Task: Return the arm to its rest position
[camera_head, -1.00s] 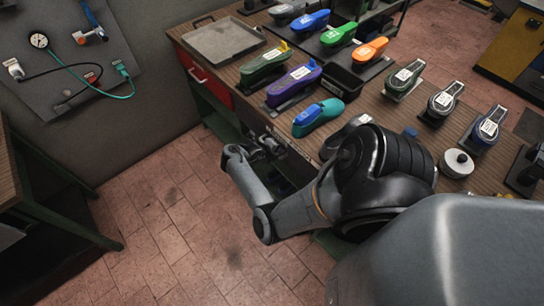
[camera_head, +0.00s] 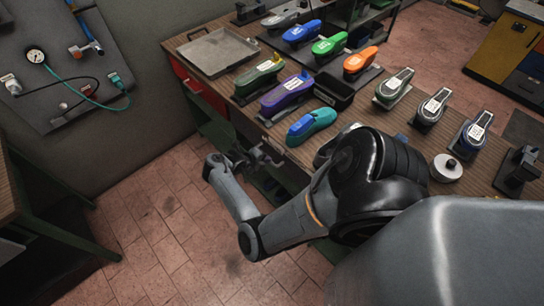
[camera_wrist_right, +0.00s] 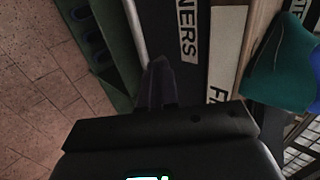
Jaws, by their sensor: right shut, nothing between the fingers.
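My right arm reaches in from the lower right of the head view and bends at the elbow over the floor. My right gripper (camera_head: 268,160) is beside the front edge of the wooden workbench (camera_head: 222,78), below the teal and blue shoe-shaped piece (camera_head: 311,125). It is shut and holds nothing. In the right wrist view the dark closed fingers (camera_wrist_right: 156,85) point at the bench front, where label strips show cut-off lettering. They look blurred and dark there. My left gripper is not in view.
The bench carries several coloured shoe-shaped pieces, a grey tray (camera_head: 213,52), a black bin (camera_head: 334,91) and a round white-topped part (camera_head: 446,168). The tiled floor (camera_head: 165,220) between is clear.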

